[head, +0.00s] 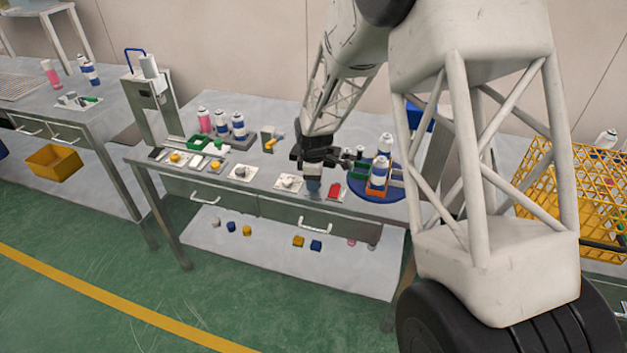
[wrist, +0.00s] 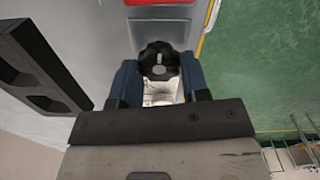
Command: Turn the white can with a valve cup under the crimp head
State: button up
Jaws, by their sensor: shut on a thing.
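My gripper (head: 313,187) is low over the front edge of the bench, just left of the red piece. In the wrist view its two blue fingers (wrist: 159,82) are closed on either side of a dark, lobed knob (wrist: 159,61), with a white surface below it. White cans with blue bands stand at the blue round turntable (head: 394,196) to the right of my gripper, one at the back (head: 385,143) and one in front (head: 378,173). No valve cup can be made out, and I cannot tell which can is the task's. A tall grey press (head: 152,82) stands at the far left.
A red piece (head: 335,191) lies right of my gripper. Pink and white cans (head: 222,123) stand behind. A yellow wire crate (head: 575,190) is at the far right.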

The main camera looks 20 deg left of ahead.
jog(key=shift+m, duration=0.3)
jog(key=m, duration=0.4)
jog(key=shift+w, duration=0.1)
jog(key=m, duration=0.4)
jog(key=shift+m, duration=0.3)
jog(key=m, duration=0.4)
jog(key=shift+w+d, duration=0.1)
jog(key=shift+m, duration=2.3)
jog(key=o, duration=0.9)
jog(key=shift+r, duration=0.1)
